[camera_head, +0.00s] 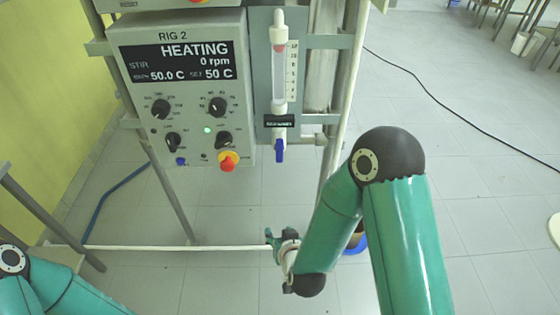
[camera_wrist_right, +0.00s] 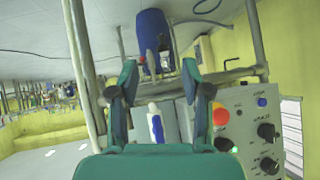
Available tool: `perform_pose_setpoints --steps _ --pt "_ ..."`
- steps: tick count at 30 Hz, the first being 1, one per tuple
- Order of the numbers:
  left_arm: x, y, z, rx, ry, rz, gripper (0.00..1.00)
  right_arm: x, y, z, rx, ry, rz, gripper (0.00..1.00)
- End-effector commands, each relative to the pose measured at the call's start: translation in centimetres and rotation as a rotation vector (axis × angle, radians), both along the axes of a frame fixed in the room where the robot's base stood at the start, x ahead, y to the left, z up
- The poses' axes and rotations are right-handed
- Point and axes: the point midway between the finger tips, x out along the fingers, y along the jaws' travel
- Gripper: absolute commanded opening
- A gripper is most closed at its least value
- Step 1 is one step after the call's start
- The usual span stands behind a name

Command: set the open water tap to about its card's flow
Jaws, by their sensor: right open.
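The water tap's blue lever (camera_head: 280,150) hangs straight down below the flowmeter (camera_head: 279,72), a clear upright tube with a numbered scale. A red float (camera_head: 279,47) sits near the top of the scale. A small black card (camera_head: 279,121) is just above the lever; its text is too small to read. My right gripper (camera_head: 277,238) is open and empty, below the tap and apart from it. In the right wrist view, the blue lever (camera_wrist_right: 156,128) shows between the two spread fingers (camera_wrist_right: 160,85), beyond them. My left gripper is out of view.
The RIG 2 control box (camera_head: 185,85) with knobs and a red button (camera_head: 228,162) stands just left of the tap. Its display reads HEATING, 0 rpm, 50 C. Upright frame posts (camera_head: 345,110) stand right of the flowmeter. A black cable crosses the open floor at right.

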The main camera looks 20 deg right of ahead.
Motion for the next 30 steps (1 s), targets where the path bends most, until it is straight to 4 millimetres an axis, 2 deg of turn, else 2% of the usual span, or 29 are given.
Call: perform_pose_setpoints --steps 1,3,7,9,12,16,20,30 --pt "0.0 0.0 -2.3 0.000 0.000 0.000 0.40 1.4 0.1 0.9 -0.045 -0.122 -0.022 0.48" --pt "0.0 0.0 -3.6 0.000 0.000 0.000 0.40 2.5 -0.2 4.0 -0.111 -0.276 -0.069 0.48" --pt "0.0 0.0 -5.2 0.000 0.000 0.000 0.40 3.0 -0.7 8.9 -0.208 -0.493 -0.143 0.48" --pt "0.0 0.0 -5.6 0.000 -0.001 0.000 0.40 2.8 -0.9 10.6 -0.242 -0.564 -0.172 0.48" --pt "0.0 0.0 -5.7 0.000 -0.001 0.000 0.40 2.7 -1.1 12.2 -0.269 -0.618 -0.196 0.48" --pt "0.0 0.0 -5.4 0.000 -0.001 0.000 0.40 3.6 -1.5 12.7 -0.275 -0.632 -0.206 0.48" --pt "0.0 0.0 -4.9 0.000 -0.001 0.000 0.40 5.4 -2.1 12.8 -0.277 -0.631 -0.207 0.48" --pt "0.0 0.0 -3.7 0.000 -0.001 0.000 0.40 12.4 -4.1 12.7 -0.275 -0.630 -0.205 0.48"
